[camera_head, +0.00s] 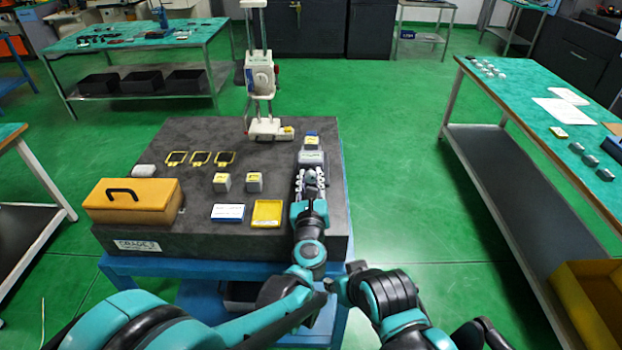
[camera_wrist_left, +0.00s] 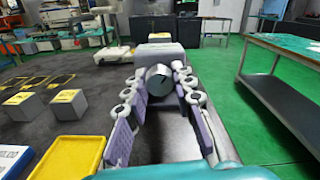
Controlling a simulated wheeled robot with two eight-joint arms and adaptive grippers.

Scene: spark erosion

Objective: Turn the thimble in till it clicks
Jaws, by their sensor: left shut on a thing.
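The thimble (camera_wrist_left: 159,80) is a short silver cylinder with a round end face toward the wrist camera. It stands out from the front of a grey block-like holder (camera_wrist_left: 160,52), which also shows in the head view (camera_head: 311,157) at the right side of the dark stone plate. My left gripper (camera_head: 311,179) reaches straight at it from the front. In the left wrist view its purple-padded fingers (camera_wrist_left: 160,88) close on the thimble from both sides near their tips. The thimble is hidden by the gripper in the head view. My right gripper cannot be made out.
On the stone plate (camera_head: 150,225) stand an orange case (camera_head: 133,201), a yellow tray (camera_head: 267,213), a blue-white box (camera_head: 228,212) and two grey blocks. A tall white stand (camera_head: 261,75) is behind. A green-topped bench (camera_head: 535,100) stands right, across open floor.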

